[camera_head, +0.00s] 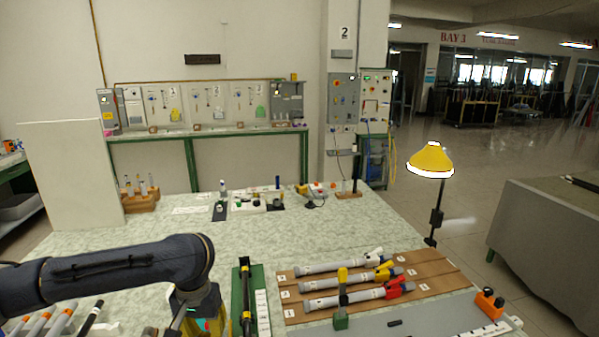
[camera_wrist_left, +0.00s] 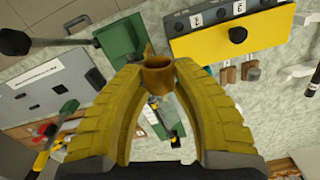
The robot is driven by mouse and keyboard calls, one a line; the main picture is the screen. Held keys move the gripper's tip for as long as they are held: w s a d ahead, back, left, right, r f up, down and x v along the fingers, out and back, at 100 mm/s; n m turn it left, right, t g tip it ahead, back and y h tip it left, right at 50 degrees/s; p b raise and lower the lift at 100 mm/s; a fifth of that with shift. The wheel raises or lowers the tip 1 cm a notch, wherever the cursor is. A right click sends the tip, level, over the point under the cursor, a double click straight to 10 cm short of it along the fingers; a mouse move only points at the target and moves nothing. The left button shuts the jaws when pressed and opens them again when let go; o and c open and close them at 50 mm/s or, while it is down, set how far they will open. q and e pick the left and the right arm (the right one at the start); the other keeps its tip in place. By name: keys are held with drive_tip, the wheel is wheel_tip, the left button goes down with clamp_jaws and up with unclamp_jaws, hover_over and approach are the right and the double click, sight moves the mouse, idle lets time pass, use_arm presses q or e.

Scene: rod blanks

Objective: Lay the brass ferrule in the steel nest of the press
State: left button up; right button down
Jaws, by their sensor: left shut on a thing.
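The brass ferrule (camera_wrist_left: 158,76) is a short, open brown-gold ring in the left wrist view. My left gripper (camera_wrist_left: 158,72) is shut on it, with the ferrule between the yellow fingertips. In the head view my left gripper (camera_head: 205,318) is at the bottom edge, partly hidden by my arm, and the ferrule cannot be made out there. A green fixture with a black lever (camera_wrist_left: 121,38) is just beyond the fingertips in the wrist view. I cannot tell for sure whether it is the press, and no steel nest can be made out. My right gripper is not in view.
A green stand with a black bar (camera_head: 247,300) is right of my left gripper. A brown board (camera_head: 437,272) holds several grey rods. A yellow lamp (camera_head: 430,160) stands at the right table edge. A yellow panel (camera_wrist_left: 240,36) shows in the wrist view.

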use_arm(q)
drive_tip(key=s, duration=0.4)
drive_tip(key=s+d+r, duration=0.1)
drive_tip(key=shift+s, duration=0.4)
drive_tip(key=shift+r, duration=0.1)
idle(0.3)
idle(0.9)
drive_tip(key=shift+w, duration=0.1)
